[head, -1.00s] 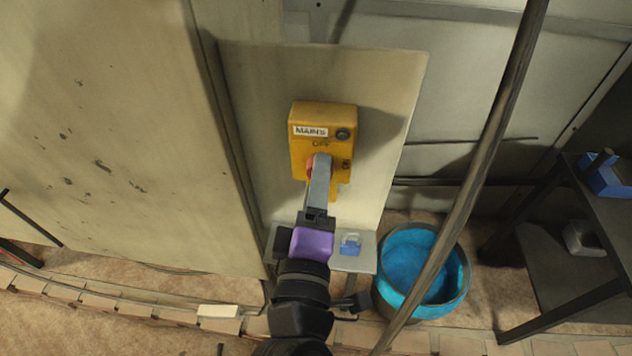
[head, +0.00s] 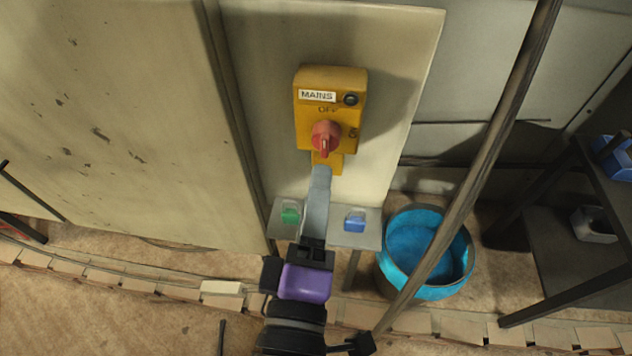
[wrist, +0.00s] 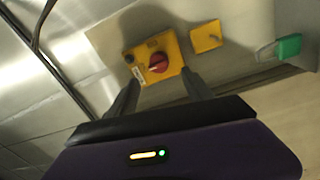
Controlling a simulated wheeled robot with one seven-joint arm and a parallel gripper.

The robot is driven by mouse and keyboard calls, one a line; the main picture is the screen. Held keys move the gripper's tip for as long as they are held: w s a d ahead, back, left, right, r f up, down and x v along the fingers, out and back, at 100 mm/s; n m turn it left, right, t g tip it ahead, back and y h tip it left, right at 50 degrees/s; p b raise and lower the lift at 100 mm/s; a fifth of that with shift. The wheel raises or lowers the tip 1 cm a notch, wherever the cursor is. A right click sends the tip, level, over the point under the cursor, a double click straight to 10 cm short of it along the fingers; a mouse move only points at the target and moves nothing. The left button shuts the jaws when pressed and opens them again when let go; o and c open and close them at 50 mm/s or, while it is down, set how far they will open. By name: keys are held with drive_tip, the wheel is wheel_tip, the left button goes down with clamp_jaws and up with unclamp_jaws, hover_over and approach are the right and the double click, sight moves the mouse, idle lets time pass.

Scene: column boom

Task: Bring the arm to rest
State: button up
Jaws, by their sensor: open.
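My gripper (head: 320,172) reaches up from the bottom of the head view, its purple body below the fingers. In the wrist view its two fingers (wrist: 158,84) are spread apart with nothing between them. The yellow MAINS switch box (head: 303,124) is fixed to a pale panel. Its red knob (head: 326,138) is clear of the fingers, which are just below it in the head view. The knob also shows in the wrist view (wrist: 158,63), beyond the fingers. OFF is printed above the knob.
A small shelf (head: 368,240) below the box carries a green padlock (head: 290,215) and a blue padlock (head: 355,222). A slanting pole (head: 478,170) crosses in front of a blue tub (head: 405,250). A dark rack (head: 560,305) stands at the right.

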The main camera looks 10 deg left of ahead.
drive_tip(key=a+r+y, duration=0.1)
drive_tip(key=a+y, duration=0.3)
drive_tip(key=s+d+f+m+g+y, duration=0.25)
drive_tip(key=s+f+m+y, duration=0.2)
drive_tip(key=f, duration=0.25)
drive_tip(key=s+d+f+m+h+b, duration=0.1)
drive_tip(key=s+d+f+m+h, duration=0.1)
drive_tip(key=s+d, duration=0.4)
drive_tip(key=s+d+f+m+g+h+b, duration=0.1)
drive_tip(key=s+d+f+m+h, duration=0.2)
drive_tip(key=d, duration=0.7)
drive_tip(key=s+d+f+m+h+b, duration=0.1)
drive_tip(key=s+d+f+m+h, duration=0.2)
drive_tip(key=s+d+f+m, duration=0.3)
drive_tip(key=s+d, duration=0.2)
drive_tip(key=s, duration=0.1)
drive_tip(key=shift+s+d, duration=0.2)
drive_tip(key=shift+d, duration=0.05)
